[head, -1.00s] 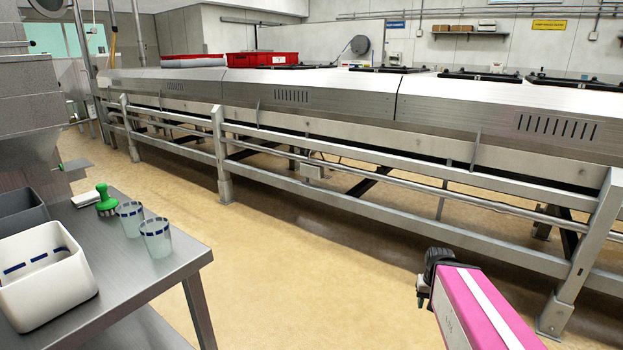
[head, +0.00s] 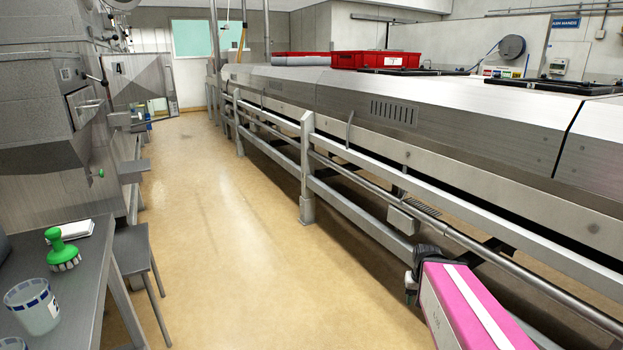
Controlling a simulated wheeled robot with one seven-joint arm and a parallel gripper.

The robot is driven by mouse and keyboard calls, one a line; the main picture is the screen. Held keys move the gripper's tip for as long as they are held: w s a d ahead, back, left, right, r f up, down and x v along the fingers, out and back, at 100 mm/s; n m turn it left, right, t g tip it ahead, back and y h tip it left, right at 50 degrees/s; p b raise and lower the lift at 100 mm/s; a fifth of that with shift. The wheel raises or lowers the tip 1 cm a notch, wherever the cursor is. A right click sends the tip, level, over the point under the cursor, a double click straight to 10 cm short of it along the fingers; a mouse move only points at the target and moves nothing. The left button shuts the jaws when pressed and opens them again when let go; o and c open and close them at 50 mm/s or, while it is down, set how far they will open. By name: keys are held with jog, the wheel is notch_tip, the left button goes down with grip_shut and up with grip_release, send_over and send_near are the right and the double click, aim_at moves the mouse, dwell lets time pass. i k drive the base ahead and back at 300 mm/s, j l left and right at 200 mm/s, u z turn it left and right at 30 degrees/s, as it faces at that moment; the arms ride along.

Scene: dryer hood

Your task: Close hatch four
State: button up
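The long steel dryer hood (head: 480,125) runs from the right foreground to the back of the room. Dark-framed hatches lie on its top, one (head: 415,71) beside the red crate and another (head: 550,85) further right. My pink arm part with a dark end shows at the lower right, in front of the railing. My gripper's fingers are not visible.
A steel railing (head: 304,165) runs along the hood's near side. A red crate (head: 375,60) stands on the hood. At left, a steel table (head: 85,275) holds a green brush (head: 62,250) and a clear cup (head: 32,303); a stool (head: 133,250) stands beside it. The aisle floor (head: 210,220) is clear.

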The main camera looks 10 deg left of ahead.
aim_at(131, 77)
jog(key=i+j+u, duration=0.1)
jog(key=i+u, duration=0.65)
jog(key=u, duration=0.2)
jog(key=i+l+u, duration=0.2)
jog(key=i+u, duration=0.3)
jog(key=i+j+u, duration=0.4)
jog(key=i, duration=0.35)
